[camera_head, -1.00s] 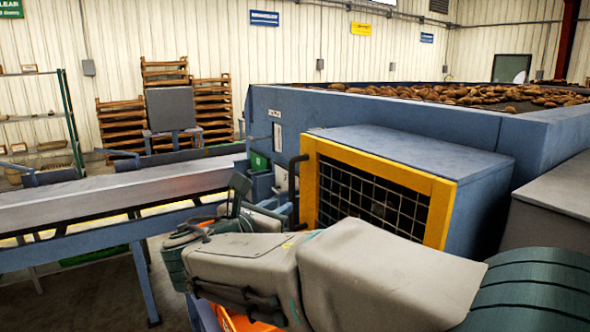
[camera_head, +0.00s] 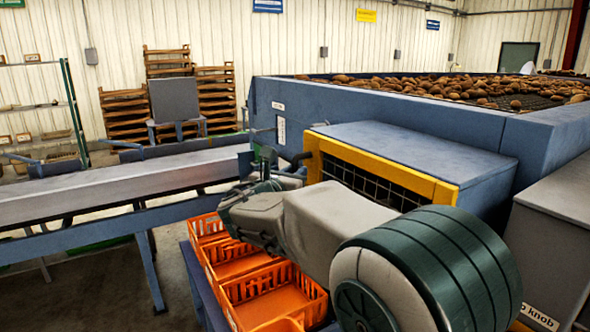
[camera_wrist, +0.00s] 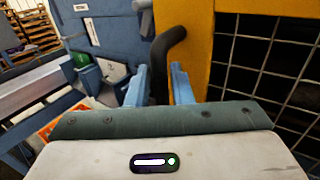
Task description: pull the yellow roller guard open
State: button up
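The yellow roller guard (camera_head: 380,167) is a yellow frame with dark wire mesh on the front of a blue housing. It looks closed against the housing. In the wrist view, the guard's yellow frame (camera_wrist: 200,40) and mesh fill the right side. A bent black handle (camera_wrist: 164,52) stands at its left edge. My gripper (camera_wrist: 160,85) has its two blue fingers apart, one on each side of the handle. It looks open around the handle; I cannot tell whether either finger touches it. In the head view, my arm hides the guard's lower part and the fingertips.
Orange crates (camera_head: 265,290) stand below my arm. A conveyor (camera_head: 110,193) runs off to the left. The blue grader (camera_head: 400,118) holds potatoes behind the guard. A grey cabinet (camera_head: 560,230) stands at the right.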

jog(key=shift+w+d, duration=0.15)
jog(key=shift+w, duration=0.1)
grip_shut()
